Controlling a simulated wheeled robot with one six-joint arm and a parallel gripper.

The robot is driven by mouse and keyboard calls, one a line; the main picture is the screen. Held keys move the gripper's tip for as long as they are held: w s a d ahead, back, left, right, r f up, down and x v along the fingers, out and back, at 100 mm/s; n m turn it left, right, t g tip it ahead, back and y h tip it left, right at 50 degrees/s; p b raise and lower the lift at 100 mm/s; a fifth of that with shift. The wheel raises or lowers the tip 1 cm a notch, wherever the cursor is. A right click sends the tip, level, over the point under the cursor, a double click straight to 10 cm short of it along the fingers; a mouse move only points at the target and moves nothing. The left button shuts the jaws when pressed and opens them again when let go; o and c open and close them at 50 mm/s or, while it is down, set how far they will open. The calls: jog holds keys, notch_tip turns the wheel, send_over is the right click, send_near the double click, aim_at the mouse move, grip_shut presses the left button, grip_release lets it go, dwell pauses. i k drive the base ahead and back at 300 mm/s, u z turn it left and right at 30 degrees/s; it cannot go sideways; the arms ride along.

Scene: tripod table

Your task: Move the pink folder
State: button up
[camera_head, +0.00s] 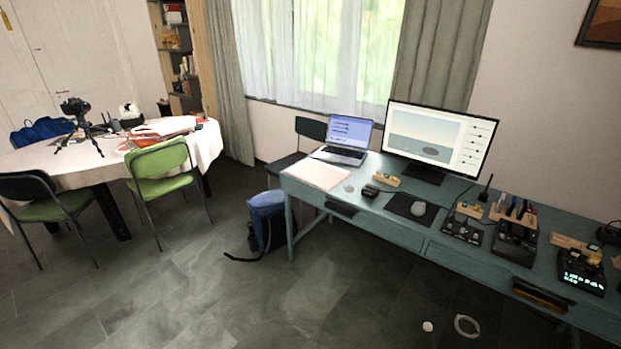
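A flat pale pink folder (315,174) lies on the left end of the teal desk (400,232), close to the desk's front left corner. It is in front of the open laptop (344,141) and nothing rests on it that I can make out. My gripper is not in view.
A blue bag (266,222) stands on the floor by the desk's left legs, its strap trailing left. A white round table (90,166) with green chairs (160,170) stands at left. A cable coil (467,326) lies on the floor at lower right. The middle floor is clear.

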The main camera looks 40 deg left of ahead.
aim_at(322, 176)
jog(key=u, duration=0.65)
jog(key=i, duration=0.4)
jog(key=u, duration=1.15)
jog(key=i, duration=0.8)
jog(key=u, duration=0.55)
jog(key=i, duration=1.6)
jog(key=z, duration=0.8)
jog(key=i, duration=1.25)
jog(key=z, duration=0.7)
